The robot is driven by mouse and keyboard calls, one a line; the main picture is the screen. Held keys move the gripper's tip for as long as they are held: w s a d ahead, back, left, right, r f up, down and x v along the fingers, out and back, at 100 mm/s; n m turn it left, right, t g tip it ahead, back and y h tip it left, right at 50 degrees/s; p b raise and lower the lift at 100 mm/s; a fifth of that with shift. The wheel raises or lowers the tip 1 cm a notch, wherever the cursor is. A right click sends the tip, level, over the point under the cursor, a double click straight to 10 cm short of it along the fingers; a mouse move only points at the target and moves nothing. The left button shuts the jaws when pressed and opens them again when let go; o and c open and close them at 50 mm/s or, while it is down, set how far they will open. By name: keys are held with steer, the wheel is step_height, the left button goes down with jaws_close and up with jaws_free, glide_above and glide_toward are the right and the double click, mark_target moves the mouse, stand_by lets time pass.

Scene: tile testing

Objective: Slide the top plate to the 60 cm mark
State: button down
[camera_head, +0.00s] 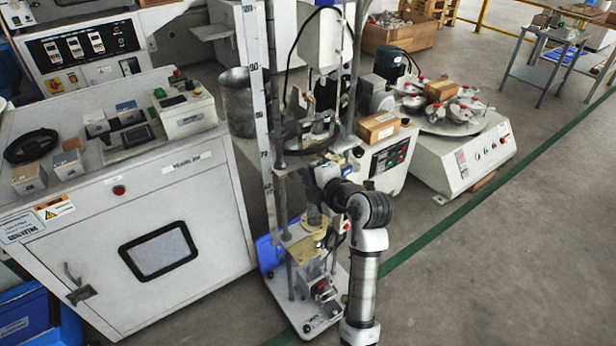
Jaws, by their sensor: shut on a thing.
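The drop-test stand has upright metal rods and a tall white scale (257,100) with black marks on its left. The top plate (305,147) is a dark crosspiece on the rods, roughly level with the scale's 70 mark. My gripper (325,174) reaches in from the right at the plate's height. It is shut, seemingly on the top plate's front part; the contact is small and partly hidden by my wrist. A lower tan plate (302,248) sits further down the rods, above the stand's white base (312,318).
A white cabinet (190,205) with small boxes on top stands close on the left. A machine with a cardboard box (378,127) and a round polishing machine (440,122) stand behind on the right. The floor (500,260) at the right front is clear.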

steer(key=shift+f, duration=0.15)
steer(key=shift+f+b, duration=0.55)
steer(key=shift+f, duration=1.3)
steer(key=c, duration=1.6)
jaws_free()
steer(key=shift+r, duration=0.15)
steer(key=shift+o, duration=0.2)
steer(key=p+v, duration=0.4)
steer(key=v, duration=0.3)
